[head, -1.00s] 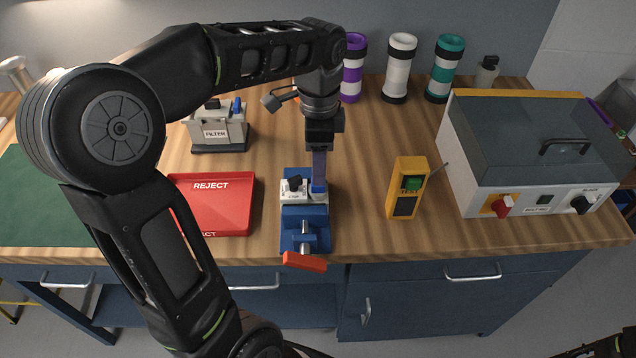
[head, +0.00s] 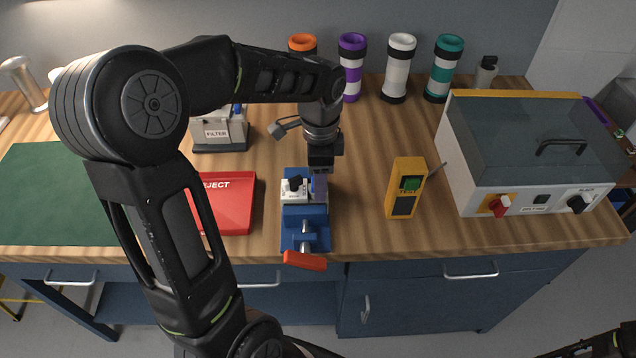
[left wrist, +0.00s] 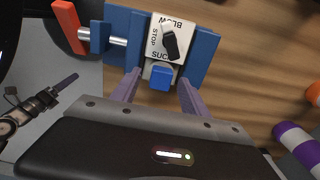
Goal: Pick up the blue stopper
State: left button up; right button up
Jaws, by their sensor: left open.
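The blue stopper (left wrist: 160,77) sits at the near end of a white block (left wrist: 172,38) with a black knob, labelled BLOW, STOP and SUCK. This block is held in a blue vise (head: 306,226). My left gripper (left wrist: 157,93) is open, pointing down, with one finger on each side of the stopper in the left wrist view. I see gaps between fingers and stopper. In the head view my left gripper (head: 319,190) hides most of the stopper. What looks like my right gripper (left wrist: 62,86) shows at the left of the left wrist view; its opening is unclear.
A red reject tray (head: 228,205) is left of the vise, partly behind my left arm. A yellow meter (head: 406,190) and a grey-lidded box (head: 535,150) are to the right. A filter holder (head: 220,135) and several banded tubes (head: 398,68) stand behind.

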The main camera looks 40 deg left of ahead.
dwell(0.4)
pick_arm(q)
grip_shut()
dwell(0.4)
